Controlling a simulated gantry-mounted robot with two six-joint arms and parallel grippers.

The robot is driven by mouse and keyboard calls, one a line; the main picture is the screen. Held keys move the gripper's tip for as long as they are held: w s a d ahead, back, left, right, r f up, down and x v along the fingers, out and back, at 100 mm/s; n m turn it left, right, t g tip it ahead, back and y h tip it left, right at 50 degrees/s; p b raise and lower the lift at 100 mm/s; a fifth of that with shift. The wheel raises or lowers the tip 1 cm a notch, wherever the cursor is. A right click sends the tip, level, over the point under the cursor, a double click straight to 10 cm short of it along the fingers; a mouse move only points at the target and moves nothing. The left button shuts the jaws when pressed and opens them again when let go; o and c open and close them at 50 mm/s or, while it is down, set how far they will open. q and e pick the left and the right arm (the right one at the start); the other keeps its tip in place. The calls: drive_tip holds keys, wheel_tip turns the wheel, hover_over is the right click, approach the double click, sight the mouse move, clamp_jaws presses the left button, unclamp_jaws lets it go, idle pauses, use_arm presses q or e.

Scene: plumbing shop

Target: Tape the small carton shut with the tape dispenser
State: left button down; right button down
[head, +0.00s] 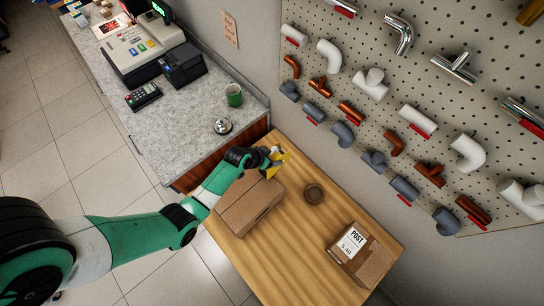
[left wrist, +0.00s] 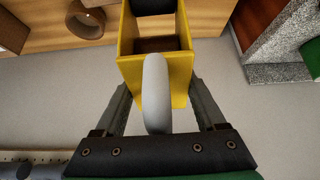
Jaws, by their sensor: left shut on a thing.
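The small carton (head: 249,205) sits on the wooden table in the head view, below my left gripper. The yellow tape dispenser (head: 275,162) is at the carton's far end in the head view, and it fills the middle of the left wrist view (left wrist: 184,72). My left gripper (head: 268,157) is shut on the dispenser, with one finger on each side of its body. A grey rounded part of it stands between the fingers. I cannot tell whether the dispenser touches the carton. My right gripper is in neither view.
A second carton with a POST label (head: 362,255) stands at the table's right. A brown ring (head: 314,194) lies between the cartons. A stone counter (head: 180,128) holds a bell (head: 222,126) and green mug (head: 234,95). A pegboard (head: 400,120) rises behind.

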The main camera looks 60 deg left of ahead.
use_arm(q)
drive_tip(key=shift+f+b, duration=0.45)
drive_tip(key=shift+f, duration=0.05)
drive_tip(key=shift+s+r+p, duration=0.15)
drive_tip(key=shift+s+p, duration=0.2)
drive_tip(key=shift+p, duration=0.05)
drive_tip(key=shift+s+d+p, duration=0.25)
drive_tip(key=shift+s+p, duration=0.45)
drive_tip(key=shift+s, duration=0.65)
drive_tip(key=shift+s+d+p, duration=0.15)
drive_tip(key=shift+s+p, duration=0.35)
drive_tip(key=shift+s, duration=0.15)
drive_tip(key=shift+s+d+p, duration=0.2)
drive_tip(key=shift+s+p, duration=0.2)
drive_tip(key=shift+s, duration=0.6)
